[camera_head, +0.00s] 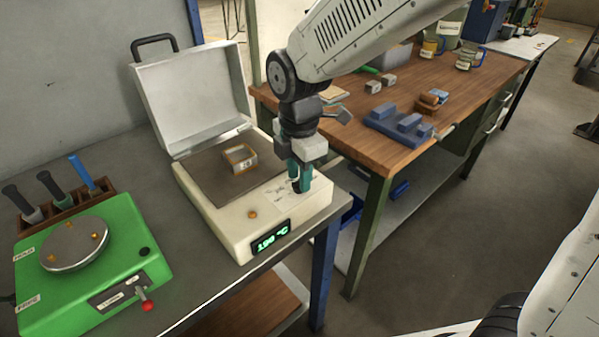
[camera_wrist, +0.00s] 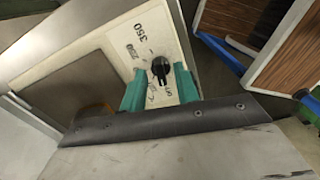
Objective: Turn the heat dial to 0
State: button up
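The furnace (camera_head: 225,222) is a cream box with its white lid (camera_head: 198,95) open. Its green display (camera_head: 271,237) seems to read 190 °C, though the digits are small. The black heat dial (camera_wrist: 160,67) shows in the wrist view on a pale panel with numbers such as 350. In the head view my gripper hides it. My gripper (camera_head: 301,180) points down over the right part of the furnace top. Its teal fingers (camera_wrist: 159,80) are apart, one on each side of the dial, with visible gaps. I cannot tell their height against the knob.
A small labelled block (camera_head: 240,158) sits on the furnace's dark plate. A green device (camera_head: 100,262) with a round metal plate stands at left, before a tool rack (camera_head: 68,207).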

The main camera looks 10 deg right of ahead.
notch_tip(320, 180, up, 8)
jog(key=shift+f, duration=0.1)
dwell(0.5)
jog(key=shift+s+d+f+m, duration=0.1)
jog(key=shift+s+m, duration=0.1)
jog(key=shift+m, duration=0.7)
jog(key=s+d+r+m+t, duration=0.1)
jog(key=s+d+r+m, duration=0.1)
jog(key=s+d+m, duration=1.7)
jog(key=shift+d+r+m, duration=0.35)
jog(key=shift+d+m, duration=0.45)
jog(key=shift+m, duration=0.3)
